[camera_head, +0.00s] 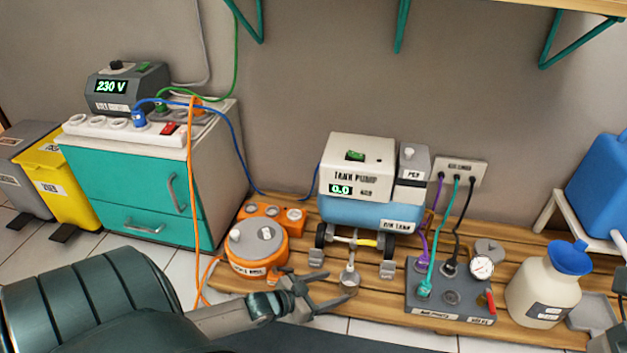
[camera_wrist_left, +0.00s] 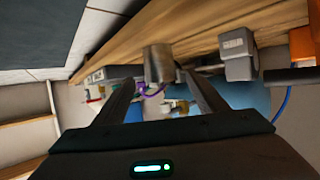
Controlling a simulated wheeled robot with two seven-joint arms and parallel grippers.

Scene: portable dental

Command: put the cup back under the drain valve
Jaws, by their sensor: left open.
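A small grey metal cup (camera_head: 349,281) is below the front of the blue air tank (camera_head: 372,214), near the front edge of the wooden pallet. A thin stem, perhaps the drain valve (camera_head: 352,250), shows just above it; the valve's details are too small to tell. My left gripper (camera_head: 334,288) is open beside the cup, coming from the left with its fingers pointing at it. In the left wrist view the cup (camera_wrist_left: 158,63) shows as a metal cylinder between and just beyond the fingertips (camera_wrist_left: 160,88). I cannot tell whether a finger touches it. My right gripper is out of view.
An orange round unit (camera_head: 257,252) stands left of the tank. A grey manifold block (camera_head: 450,295) with hoses and a gauge is to the right, then a white jug (camera_head: 542,290) with a blue funnel. The dark green padded chair (camera_head: 90,310) fills the lower left.

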